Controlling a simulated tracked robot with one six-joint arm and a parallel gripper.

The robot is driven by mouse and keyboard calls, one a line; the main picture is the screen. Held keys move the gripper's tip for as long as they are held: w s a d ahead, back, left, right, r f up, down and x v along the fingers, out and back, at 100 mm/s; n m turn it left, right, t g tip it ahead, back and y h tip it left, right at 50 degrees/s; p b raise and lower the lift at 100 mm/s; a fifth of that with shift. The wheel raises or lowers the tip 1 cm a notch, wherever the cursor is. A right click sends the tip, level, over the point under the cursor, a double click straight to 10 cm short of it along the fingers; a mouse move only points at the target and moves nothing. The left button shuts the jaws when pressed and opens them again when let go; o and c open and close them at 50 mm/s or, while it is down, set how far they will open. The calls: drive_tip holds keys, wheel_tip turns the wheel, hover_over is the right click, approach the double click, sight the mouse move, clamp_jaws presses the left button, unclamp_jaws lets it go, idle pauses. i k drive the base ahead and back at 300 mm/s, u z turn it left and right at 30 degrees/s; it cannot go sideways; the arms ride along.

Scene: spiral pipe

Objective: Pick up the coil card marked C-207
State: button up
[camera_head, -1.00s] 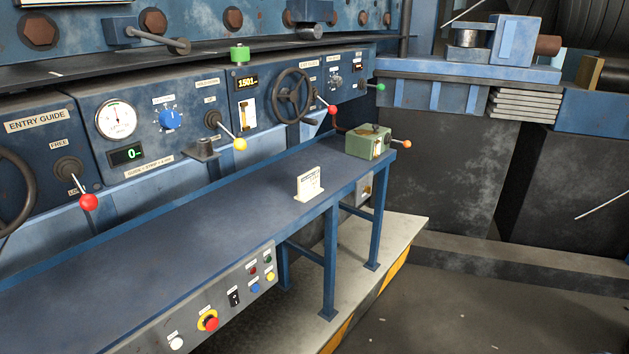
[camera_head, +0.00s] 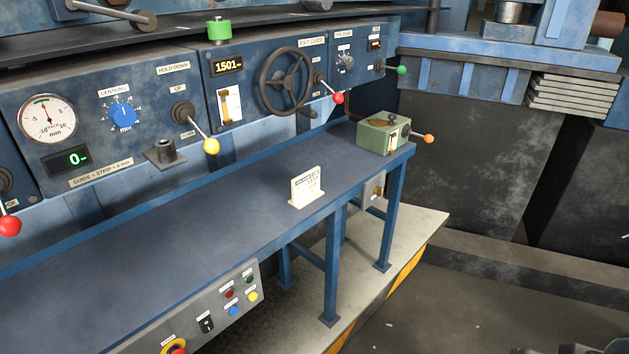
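A small white card (camera_head: 306,188) stands upright on the blue bench top (camera_head: 190,235), close to its front edge. It has a darker header line and a few lines of print, too small to read, so I cannot tell whether it says C-207. It looks like it sits in a low, light-coloured base. My gripper cannot be made out in this view. Only some dark shapes show at the bottom right edge, and I cannot tell what they are.
A green box (camera_head: 383,135) with an orange-knobbed lever stands at the bench's right end. The control panel (camera_head: 140,110) with levers and a handwheel (camera_head: 286,80) rises behind. A button box (camera_head: 215,310) hangs at the front. Open floor (camera_head: 480,300) lies to the right.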

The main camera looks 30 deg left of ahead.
sight(305, 187)
drive_tip(key=i, duration=0.9)
drive_tip(key=u, duration=3.9)
